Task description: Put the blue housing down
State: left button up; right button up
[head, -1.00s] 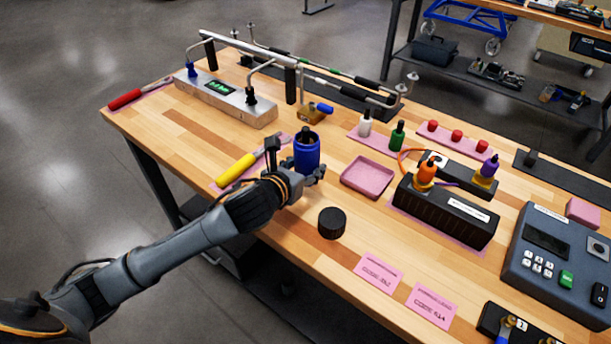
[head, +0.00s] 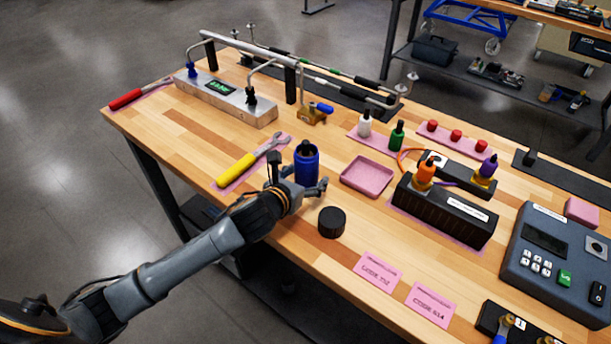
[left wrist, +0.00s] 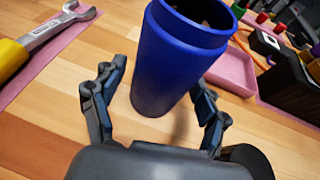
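The blue housing (head: 307,168) is a blue cylinder with an open top and a dark part showing inside. It appears to stand upright on the wooden table, left of the pink tray. It also shows in the left wrist view (left wrist: 172,65), with its base on or very near the wood. My left gripper (head: 300,178) is around the housing, one finger on each side. In the left wrist view its fingers (left wrist: 155,112) are spread, with a visible gap on the left of the housing. My right gripper is not in view.
A black round cap (head: 332,222) lies close in front of the gripper. A yellow-handled wrench (head: 248,165) on a pink mat is to the left. The empty pink tray (head: 367,176) and a black box (head: 446,212) are to the right.

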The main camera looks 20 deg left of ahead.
pick_arm(q)
jog(key=shift+r, duration=0.1)
jog(key=v, duration=1.2)
jog(key=shift+b, duration=0.4)
